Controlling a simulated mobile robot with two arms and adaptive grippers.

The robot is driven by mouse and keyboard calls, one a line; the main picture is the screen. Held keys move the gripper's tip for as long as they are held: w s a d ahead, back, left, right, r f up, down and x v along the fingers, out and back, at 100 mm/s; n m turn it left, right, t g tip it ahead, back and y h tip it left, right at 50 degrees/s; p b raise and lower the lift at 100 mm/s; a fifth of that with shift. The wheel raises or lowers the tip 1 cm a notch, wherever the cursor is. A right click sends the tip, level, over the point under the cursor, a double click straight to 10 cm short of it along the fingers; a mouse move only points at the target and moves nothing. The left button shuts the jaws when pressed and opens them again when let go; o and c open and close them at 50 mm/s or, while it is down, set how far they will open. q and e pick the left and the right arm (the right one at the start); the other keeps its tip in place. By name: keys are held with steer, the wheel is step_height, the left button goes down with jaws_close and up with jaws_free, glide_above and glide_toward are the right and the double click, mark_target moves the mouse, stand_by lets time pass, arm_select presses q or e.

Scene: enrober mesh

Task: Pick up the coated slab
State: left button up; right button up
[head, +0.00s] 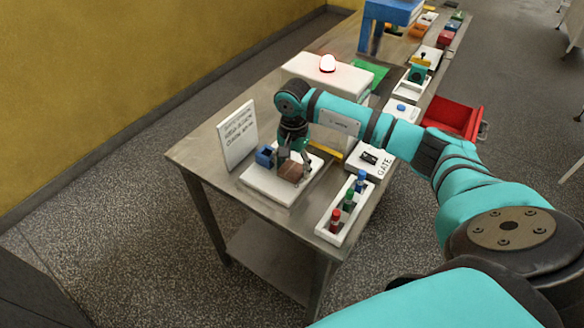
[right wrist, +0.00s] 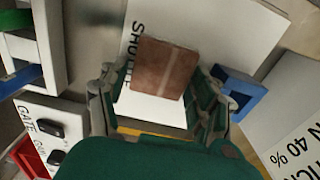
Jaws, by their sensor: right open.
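The coated slab is a brown block (head: 291,172) with a paler stripe across its top. It sits on a white plate (head: 262,187) at the near end of the steel table. In the right wrist view the slab (right wrist: 163,68) is in the middle, over the plate marked "SHU..." (right wrist: 225,40). My right gripper (head: 293,158) points down at the slab. In the wrist view its open fingers (right wrist: 158,88) lie to either side of the slab's lower part. I cannot tell whether they touch it. My left gripper is not in view.
A small blue open block (head: 264,156) stands close beside the gripper on the plate. A white sign (head: 238,136) stands behind left. A white tray (head: 335,231) with coloured bottles and a "GATE" panel (head: 384,170) are to the right.

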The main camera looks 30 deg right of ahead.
steer(key=c, duration=0.9)
